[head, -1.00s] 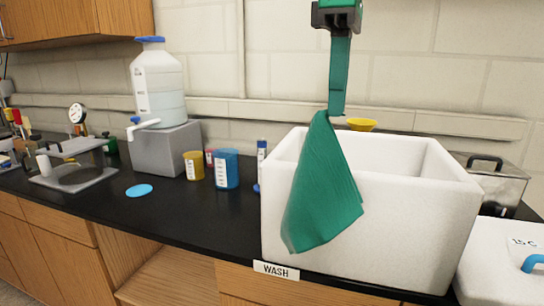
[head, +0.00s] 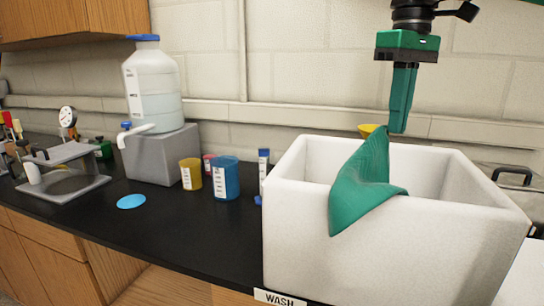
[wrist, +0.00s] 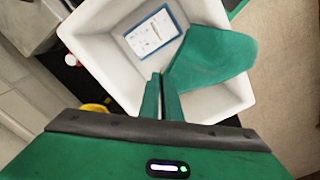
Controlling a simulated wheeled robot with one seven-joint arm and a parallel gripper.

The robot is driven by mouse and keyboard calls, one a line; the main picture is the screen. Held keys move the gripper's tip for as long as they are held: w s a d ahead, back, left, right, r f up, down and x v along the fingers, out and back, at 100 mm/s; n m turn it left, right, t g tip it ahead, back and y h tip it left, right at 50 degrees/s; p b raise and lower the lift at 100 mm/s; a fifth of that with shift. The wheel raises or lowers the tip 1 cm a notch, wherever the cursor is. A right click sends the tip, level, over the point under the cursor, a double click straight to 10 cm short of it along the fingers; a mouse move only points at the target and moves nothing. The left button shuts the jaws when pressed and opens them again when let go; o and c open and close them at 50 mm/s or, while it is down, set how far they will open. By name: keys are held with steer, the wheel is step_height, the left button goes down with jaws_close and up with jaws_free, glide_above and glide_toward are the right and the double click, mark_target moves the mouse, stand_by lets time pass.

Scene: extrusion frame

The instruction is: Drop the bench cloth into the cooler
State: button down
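The cooler (head: 300,220) is a white, thick-walled, open box at the counter's front edge. The wrist view looks down into the cooler (wrist: 98,62). The green bench cloth (head: 362,190) rises to a point at my gripper (head: 397,130), and its lower part drapes over the cooler's front wall, one corner hanging outside. In the wrist view the cloth (wrist: 212,58) spreads from the fingertips across the cooler's rim. My gripper (wrist: 162,76) is above the cooler's opening, its fingers close together on the cloth's upper corner. The pinched bit itself is mostly hidden.
A flat blue-edged white item (wrist: 152,33) lies on the cooler's floor. A blue cup (head: 226,180), a yellow cup (head: 190,174) and a large bottle (head: 152,85) on a grey block stand to the left. A yellow bowl (head: 368,129) is behind the cooler.

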steer(key=shift+a+f, duration=0.15)
steer(key=shift+f, duration=1.2)
steer(key=shift+a+f, duration=0.1)
steer(key=shift+f, duration=1.25)
steer(key=c, duration=0.6)
jaws_free()
steer(key=shift+c, duration=0.2)
steer(key=shift+r, duration=2.7)
